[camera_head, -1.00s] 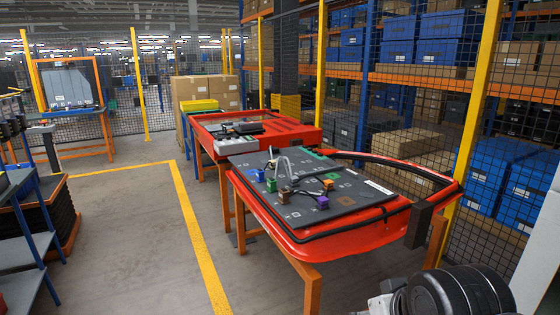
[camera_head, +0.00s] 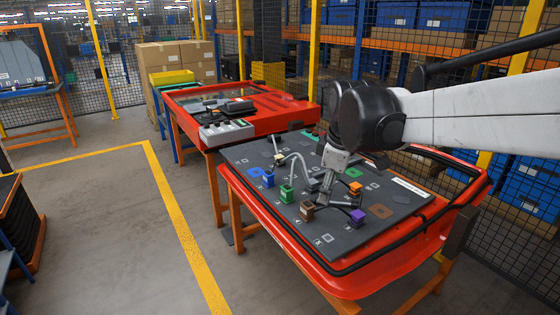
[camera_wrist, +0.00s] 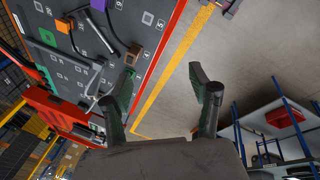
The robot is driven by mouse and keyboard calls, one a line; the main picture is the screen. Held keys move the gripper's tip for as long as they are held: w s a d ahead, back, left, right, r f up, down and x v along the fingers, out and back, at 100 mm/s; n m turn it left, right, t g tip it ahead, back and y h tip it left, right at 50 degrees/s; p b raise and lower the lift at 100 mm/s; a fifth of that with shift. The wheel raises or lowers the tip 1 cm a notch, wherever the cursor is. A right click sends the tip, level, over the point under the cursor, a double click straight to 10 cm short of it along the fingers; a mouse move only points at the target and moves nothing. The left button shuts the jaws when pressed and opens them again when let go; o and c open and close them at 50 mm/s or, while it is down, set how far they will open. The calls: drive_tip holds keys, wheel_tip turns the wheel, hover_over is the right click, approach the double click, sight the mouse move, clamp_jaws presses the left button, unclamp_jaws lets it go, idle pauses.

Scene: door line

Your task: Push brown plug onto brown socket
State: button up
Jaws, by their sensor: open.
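The brown plug (camera_head: 307,211) stands near the front edge of the dark board (camera_head: 258,152), with a dark cable. A brown-marked square (camera_head: 380,211), seemingly the brown socket, lies flat on the board's right part, beyond the purple plug (camera_head: 357,216). My gripper (camera_head: 318,193) hangs over the board, just behind and above the brown plug in this view. In the wrist view its fingers (camera_wrist: 165,82) are spread with nothing between them. The brown plug (camera_wrist: 134,51) is there beyond the left finger's tip, apart from it. The socket cannot be made out in the wrist view.
Green (camera_head: 287,193), blue (camera_head: 267,179) and orange (camera_head: 355,188) plugs with cables stand around the gripper. A raised black seal (camera_head: 345,270) rims the red door panel (camera_head: 335,283). A second red panel (camera_head: 290,115) stands behind.

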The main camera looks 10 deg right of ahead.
drive_tip(key=w+f+n+g+p, duration=0.25)
drive_tip(key=w+n, duration=0.35)
drive_tip(key=w, duration=0.6)
drive_tip(key=n+g+p, duration=0.1)
drive_tip(key=n, duration=0.4)
approach(307, 203)
wheel_tip(307, 203, down, 13)
drive_tip(key=shift+d+f, duration=0.1)
drive_tip(key=shift+f, duration=0.05)
clamp_jaws()
drive_tip(key=shift+r+p, duration=0.35)
drive_tip(key=shift+r, duration=0.05)
idle(0.3)
drive_tip(key=c, duration=0.8)
unclamp_jaws()
drive_tip(key=shift+c, duration=0.2)
clamp_jaws()
